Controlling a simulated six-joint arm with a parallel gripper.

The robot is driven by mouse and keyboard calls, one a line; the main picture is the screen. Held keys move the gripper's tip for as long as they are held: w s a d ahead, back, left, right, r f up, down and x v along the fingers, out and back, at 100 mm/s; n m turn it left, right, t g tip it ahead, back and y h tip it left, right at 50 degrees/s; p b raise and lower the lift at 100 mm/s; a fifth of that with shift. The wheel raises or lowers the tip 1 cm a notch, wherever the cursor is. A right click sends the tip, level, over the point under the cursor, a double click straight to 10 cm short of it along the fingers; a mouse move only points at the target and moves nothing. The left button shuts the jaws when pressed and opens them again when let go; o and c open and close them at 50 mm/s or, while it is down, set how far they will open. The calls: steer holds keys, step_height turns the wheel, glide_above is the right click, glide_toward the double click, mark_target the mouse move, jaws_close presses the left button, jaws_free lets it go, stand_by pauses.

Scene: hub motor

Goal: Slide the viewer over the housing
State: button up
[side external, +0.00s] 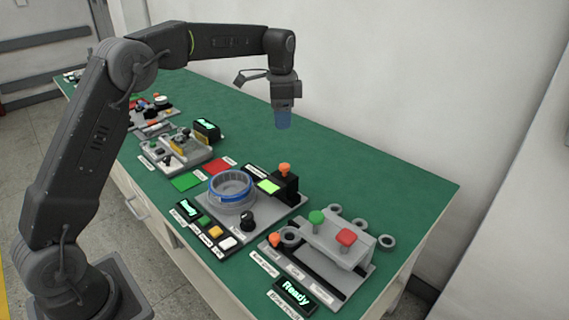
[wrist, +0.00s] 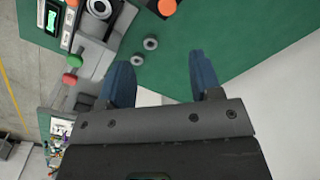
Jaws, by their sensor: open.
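My gripper (side external: 283,120) hangs high above the back part of the green table, with its blue fingers pointing down. In the wrist view its two fingers (wrist: 160,70) are apart with nothing between them. A round grey ring-shaped housing with a blue band (side external: 230,187) sits on the grey middle station, well below my gripper. On the right-hand station (side external: 318,265) a grey block (side external: 333,238) carries a green knob (side external: 317,217) and a red knob (side external: 347,237). I cannot tell for sure which part is the viewer. My gripper touches none of these.
A black box with an orange knob (side external: 285,180) stands behind the housing. Several small grey rings (side external: 387,242) lie near the right-hand station. A lit "Ready" display (side external: 294,295) is at its front. More stations (side external: 180,150) stand at left. The table's back strip is clear.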

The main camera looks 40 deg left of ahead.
mark_target(284, 165)
steer(key=shift+m, duration=0.3)
steer(key=f, duration=0.5)
steer(key=w+f, duration=0.1)
steer(key=f, duration=0.9)
steer(key=shift+w+a+f, duration=0.3)
steer(key=shift+a+f, duration=0.1)
jaws_close()
